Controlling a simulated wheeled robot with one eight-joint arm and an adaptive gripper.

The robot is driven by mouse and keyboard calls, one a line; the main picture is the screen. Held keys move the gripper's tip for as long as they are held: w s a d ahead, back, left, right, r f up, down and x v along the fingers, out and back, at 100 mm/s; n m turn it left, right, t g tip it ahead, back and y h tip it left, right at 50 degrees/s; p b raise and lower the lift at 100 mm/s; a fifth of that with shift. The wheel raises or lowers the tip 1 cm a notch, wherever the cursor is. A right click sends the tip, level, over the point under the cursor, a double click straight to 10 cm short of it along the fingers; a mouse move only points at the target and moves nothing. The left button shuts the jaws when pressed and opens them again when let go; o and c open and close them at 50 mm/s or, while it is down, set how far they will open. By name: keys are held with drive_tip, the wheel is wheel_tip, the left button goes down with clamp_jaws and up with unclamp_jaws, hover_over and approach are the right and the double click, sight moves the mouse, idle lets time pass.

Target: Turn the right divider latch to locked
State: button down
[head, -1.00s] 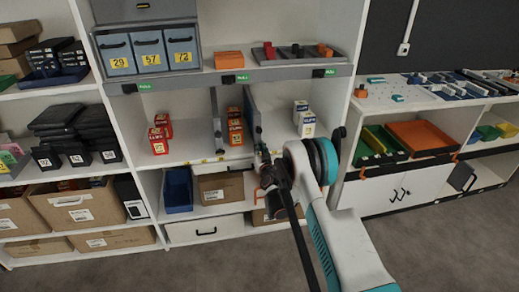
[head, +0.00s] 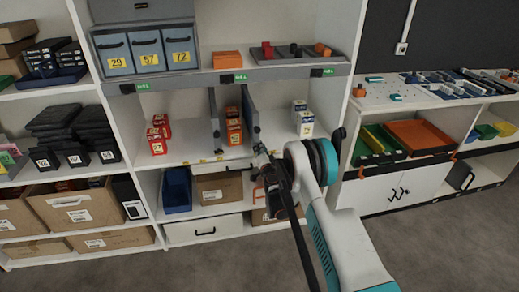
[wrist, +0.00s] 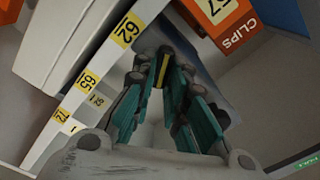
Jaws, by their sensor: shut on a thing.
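The right divider (head: 251,118) is a grey upright panel on the middle shelf, just right of the orange cartons. My gripper (head: 260,150) is at its lower front corner, by the shelf's front edge. In the wrist view, the teal fingers of my gripper (wrist: 162,68) close around a narrow yellow-and-dark piece (wrist: 161,74), which appears to be the latch. The fingers cover most of it, so its turned position cannot be told. In the head view my gripper and arm hide the latch.
The left divider (head: 214,118) stands left of the orange cartons (head: 234,130). Red cartons (head: 157,138) are further left and white cartons (head: 303,118) stand right of the right divider. A blue bin (head: 177,190) and brown carton (head: 218,188) are below. Yellow number labels (wrist: 88,80) line the shelf edge.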

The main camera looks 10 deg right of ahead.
drive_tip(key=m, duration=0.6)
drive_tip(key=shift+d+f, duration=0.1)
drive_tip(key=shift+f, duration=0.2)
idle(0.4)
drive_tip(key=c, duration=1.6)
unclamp_jaws()
drive_tip(key=shift+s, duration=0.1)
drive_tip(key=s, duration=0.7)
drive_tip(key=shift+s, duration=0.2)
